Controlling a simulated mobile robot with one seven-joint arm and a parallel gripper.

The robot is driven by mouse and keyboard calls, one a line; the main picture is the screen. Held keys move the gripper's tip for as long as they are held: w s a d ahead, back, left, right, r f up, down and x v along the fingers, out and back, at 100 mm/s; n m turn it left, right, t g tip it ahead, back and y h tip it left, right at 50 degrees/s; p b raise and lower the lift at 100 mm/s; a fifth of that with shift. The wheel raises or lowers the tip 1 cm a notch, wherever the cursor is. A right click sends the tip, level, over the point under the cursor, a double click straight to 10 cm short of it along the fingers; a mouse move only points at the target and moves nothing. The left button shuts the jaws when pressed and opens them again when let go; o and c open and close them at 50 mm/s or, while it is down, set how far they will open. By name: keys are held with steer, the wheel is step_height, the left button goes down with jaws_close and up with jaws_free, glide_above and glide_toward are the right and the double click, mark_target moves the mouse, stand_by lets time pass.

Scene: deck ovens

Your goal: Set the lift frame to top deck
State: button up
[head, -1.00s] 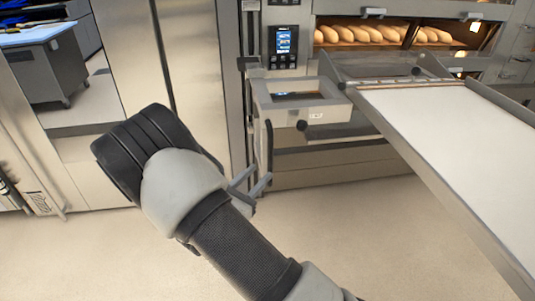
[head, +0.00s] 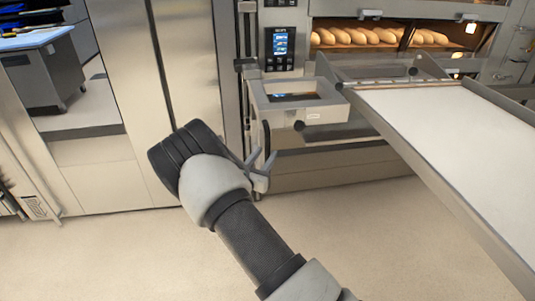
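The lift frame (head: 418,150) stands at right, a tilted metal tray frame with a long white belt (head: 450,125). Its far end sits at the oven front, just below the lit deck with loaves. A grey box (head: 303,103) with a dark recess and a black knob (head: 299,126) is beside its left edge. My gripper (head: 268,160) is low and in front of this box, left of the frame. Its two grey fingers look spread apart with nothing between them. My wrist hides part of the gripper.
The oven deck (head: 375,36) holds several loaves behind glass. A control panel with a blue screen (head: 281,43) is on the oven's left post. Steel doors (head: 195,70) stand at left, a blue-topped table (head: 45,60) beyond. Pale floor (head: 120,255) is clear in front.

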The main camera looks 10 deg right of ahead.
steer(key=shift+x, duration=1.2)
jaws_close()
